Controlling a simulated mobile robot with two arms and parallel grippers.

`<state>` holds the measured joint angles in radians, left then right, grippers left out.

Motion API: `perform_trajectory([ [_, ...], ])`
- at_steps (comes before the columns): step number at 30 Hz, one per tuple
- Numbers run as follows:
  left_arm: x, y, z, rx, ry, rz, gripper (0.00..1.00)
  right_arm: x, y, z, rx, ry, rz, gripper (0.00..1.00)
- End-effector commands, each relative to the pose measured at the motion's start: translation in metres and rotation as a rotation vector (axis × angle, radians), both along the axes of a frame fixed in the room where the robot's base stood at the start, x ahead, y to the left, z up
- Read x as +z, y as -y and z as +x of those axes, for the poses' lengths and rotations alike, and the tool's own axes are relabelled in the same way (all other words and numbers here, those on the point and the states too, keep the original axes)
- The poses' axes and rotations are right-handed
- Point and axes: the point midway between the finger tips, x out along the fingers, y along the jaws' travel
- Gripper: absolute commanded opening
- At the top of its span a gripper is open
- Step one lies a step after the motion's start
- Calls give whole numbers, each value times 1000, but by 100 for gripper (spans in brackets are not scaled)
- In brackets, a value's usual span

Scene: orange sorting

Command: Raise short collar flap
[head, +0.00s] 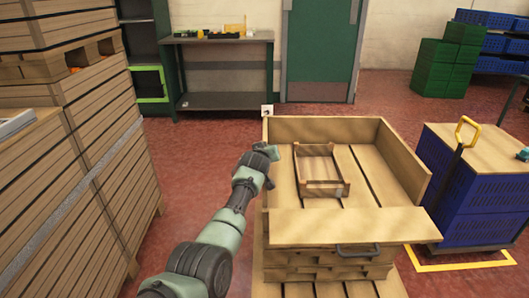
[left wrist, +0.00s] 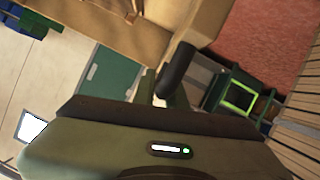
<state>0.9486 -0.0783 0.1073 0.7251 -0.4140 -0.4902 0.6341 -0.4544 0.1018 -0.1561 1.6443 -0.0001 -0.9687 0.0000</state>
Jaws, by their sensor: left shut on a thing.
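The wooden collar box stands in the head view, its back wall (head: 320,130) upright and its right wall (head: 402,165) leaning outward. In the left wrist view, a black bar like a handle (left wrist: 177,70) is at the jaws beside a tan board (left wrist: 100,25). The gripper is shut on this bar. The left flap is mostly hidden or edge-on. My right gripper is not in view.
A small wooden crate (head: 318,167) sits on the slats inside the box. Stacked wooden crates (head: 85,120) stand to the left, a cart of blue crates (head: 470,195) to the right. A table (head: 225,100) and green door (head: 318,60) are behind. Red floor is open between.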

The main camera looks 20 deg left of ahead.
Motion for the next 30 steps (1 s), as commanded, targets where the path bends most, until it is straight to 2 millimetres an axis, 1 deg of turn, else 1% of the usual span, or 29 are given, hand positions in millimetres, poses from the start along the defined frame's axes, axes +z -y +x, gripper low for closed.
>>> perform_trajectory([
  [11, 0, 2, 0, -2, 2, -6, 0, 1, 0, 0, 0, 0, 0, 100],
  [12, 1, 3, 0, -2, 2, -6, 18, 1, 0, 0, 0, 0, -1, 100],
  [14, 0, 3, 0, -2, 2, -6, 34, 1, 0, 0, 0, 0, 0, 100],
  [24, 0, 1, 0, -1, 1, -3, 34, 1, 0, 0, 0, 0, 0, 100],
  [30, 2, -7, -2, 1, 0, -3, 34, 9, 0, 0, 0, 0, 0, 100],
])
